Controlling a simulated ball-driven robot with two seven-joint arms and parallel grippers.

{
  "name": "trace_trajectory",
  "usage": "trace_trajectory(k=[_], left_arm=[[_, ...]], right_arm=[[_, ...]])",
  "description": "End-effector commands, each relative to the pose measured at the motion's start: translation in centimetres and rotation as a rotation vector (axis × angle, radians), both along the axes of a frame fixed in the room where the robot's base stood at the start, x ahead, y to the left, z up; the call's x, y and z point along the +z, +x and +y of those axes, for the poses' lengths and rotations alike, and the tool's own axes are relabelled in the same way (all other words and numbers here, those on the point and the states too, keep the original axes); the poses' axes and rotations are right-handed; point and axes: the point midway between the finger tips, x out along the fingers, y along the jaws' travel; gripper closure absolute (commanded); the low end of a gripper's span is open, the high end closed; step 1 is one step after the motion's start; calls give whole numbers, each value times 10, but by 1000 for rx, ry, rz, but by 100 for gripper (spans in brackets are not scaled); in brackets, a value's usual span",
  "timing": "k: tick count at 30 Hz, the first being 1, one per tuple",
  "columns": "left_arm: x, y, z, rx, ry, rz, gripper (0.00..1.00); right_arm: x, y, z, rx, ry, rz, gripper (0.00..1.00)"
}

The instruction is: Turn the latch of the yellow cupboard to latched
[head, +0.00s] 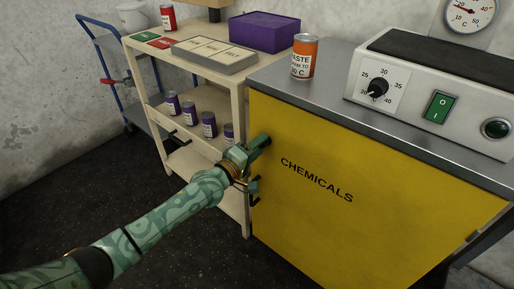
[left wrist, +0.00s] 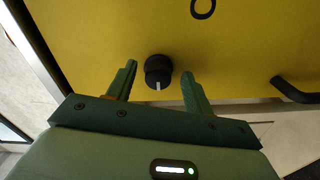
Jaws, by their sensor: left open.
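The yellow cupboard (head: 370,200), marked CHEMICALS, stands at the right in the head view with its door shut. Its door also fills much of the left wrist view (left wrist: 240,45). The latch is a round black knob (left wrist: 158,72) with a white mark, which points toward the bottom of the left wrist view. My left gripper (head: 258,163) is at the door's left edge and hides the latch in the head view. In the left wrist view its open fingers (left wrist: 158,86) stand on either side of the knob, with a gap on both sides. My right gripper is out of view.
A black door handle (left wrist: 294,92) is beside the latch. An orange waste can (head: 305,56) and a control unit (head: 420,90) stand on the cupboard top. A cream shelf cart (head: 243,115) with several purple cans is close to my left arm.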

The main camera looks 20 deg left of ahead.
Motion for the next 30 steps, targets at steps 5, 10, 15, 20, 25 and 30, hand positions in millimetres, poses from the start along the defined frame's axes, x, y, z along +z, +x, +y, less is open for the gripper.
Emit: trace_trajectory(k=[5, 10, 15, 20, 25, 30], left_arm=[[2, -8, 4, 1, 1, -1, 48], [6, -42, 16, 0, 2, -2, 48], [6, -87, 32, 0, 3, -1, 48], [4, -123, 45, -1, 3, 0, 48], [2, -146, 53, -1, 1, 1, 48], [1, -153, 56, 0, 0, -1, 48]], right_arm=[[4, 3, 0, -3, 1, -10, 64], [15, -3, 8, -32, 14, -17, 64], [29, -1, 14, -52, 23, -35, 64], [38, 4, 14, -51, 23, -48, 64], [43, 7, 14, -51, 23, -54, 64], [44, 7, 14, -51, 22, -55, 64]])
